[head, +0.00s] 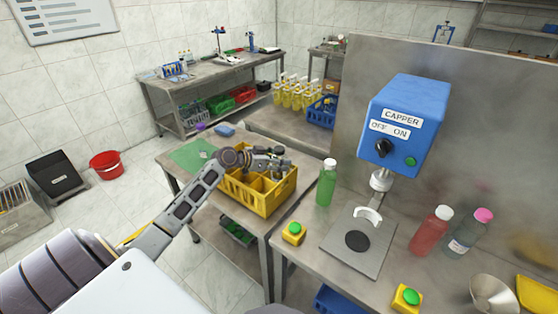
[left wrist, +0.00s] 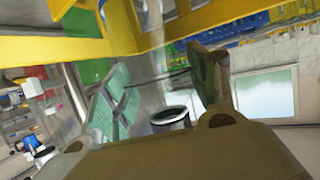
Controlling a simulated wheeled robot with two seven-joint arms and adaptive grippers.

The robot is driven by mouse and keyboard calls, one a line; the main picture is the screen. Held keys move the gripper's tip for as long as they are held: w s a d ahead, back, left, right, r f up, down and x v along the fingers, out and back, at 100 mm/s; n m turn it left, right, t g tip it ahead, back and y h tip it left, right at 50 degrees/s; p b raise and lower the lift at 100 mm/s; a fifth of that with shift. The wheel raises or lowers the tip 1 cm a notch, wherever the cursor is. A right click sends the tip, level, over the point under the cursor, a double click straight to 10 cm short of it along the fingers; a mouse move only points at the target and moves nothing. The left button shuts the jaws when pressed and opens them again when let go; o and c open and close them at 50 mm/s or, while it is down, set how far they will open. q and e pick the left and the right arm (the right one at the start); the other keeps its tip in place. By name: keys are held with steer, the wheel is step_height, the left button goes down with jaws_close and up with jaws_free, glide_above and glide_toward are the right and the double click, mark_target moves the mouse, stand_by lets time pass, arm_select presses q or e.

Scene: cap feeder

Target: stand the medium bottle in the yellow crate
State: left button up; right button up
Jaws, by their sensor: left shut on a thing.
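The yellow crate (head: 258,201), with compartments, stands on the side table. In the left wrist view its yellow walls (left wrist: 65,51) fill the upper part. My left gripper (head: 272,162) is over the crate's back part. Its fingers (left wrist: 165,88) are shut on a pale, see-through thing with a dark ring, which I take to be the medium bottle (left wrist: 152,92). In the head view the gripper mostly hides it, and the wrist view is too close to tell whether its base touches the crate floor. My right gripper is not in view.
A red bottle (head: 431,231) and a pink-capped bottle (head: 470,233) stand farther right. A green mat (head: 193,154) lies left of the crate.

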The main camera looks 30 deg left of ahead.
arm_select(q)
steer(key=o, duration=0.9)
steer(key=shift+v, duration=1.45)
steer(key=b+v, duration=0.1)
steer(key=v, duration=0.8)
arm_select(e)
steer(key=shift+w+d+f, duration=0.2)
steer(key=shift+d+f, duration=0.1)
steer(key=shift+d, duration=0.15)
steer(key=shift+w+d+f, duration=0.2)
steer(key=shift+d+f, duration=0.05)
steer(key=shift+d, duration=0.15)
